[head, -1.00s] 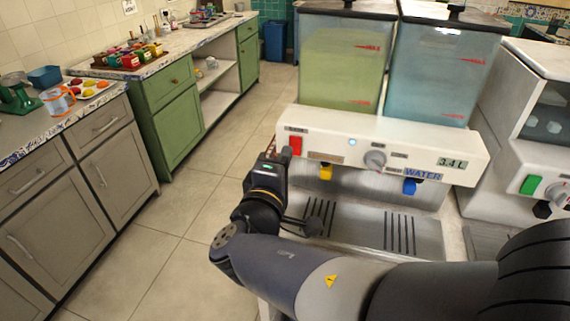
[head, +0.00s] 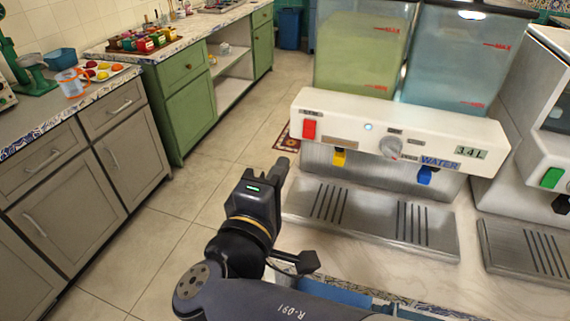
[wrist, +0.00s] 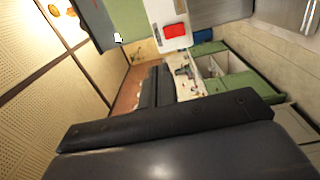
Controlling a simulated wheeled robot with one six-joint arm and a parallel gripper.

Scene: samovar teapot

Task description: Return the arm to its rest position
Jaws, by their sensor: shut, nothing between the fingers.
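My gripper (head: 281,168) is shut and empty. It stands in front of the left end of the drink dispenser (head: 300,118), over the gap between the dispenser and the floor aisle, pointing away from me. In the wrist view its dark fingers (wrist: 156,88) lie together with nothing between them. My forearm runs along the bottom of the head view, near the front edge of the counter. No object hangs from the arm.
The dispenser has a red switch (head: 309,130), a knob (head: 390,147) and a metal drip tray (head: 375,209). A second machine (head: 548,110) stands to its right. Grey and green cabinets (head: 187,117) line the left wall. The tiled floor (head: 205,190) between is clear.

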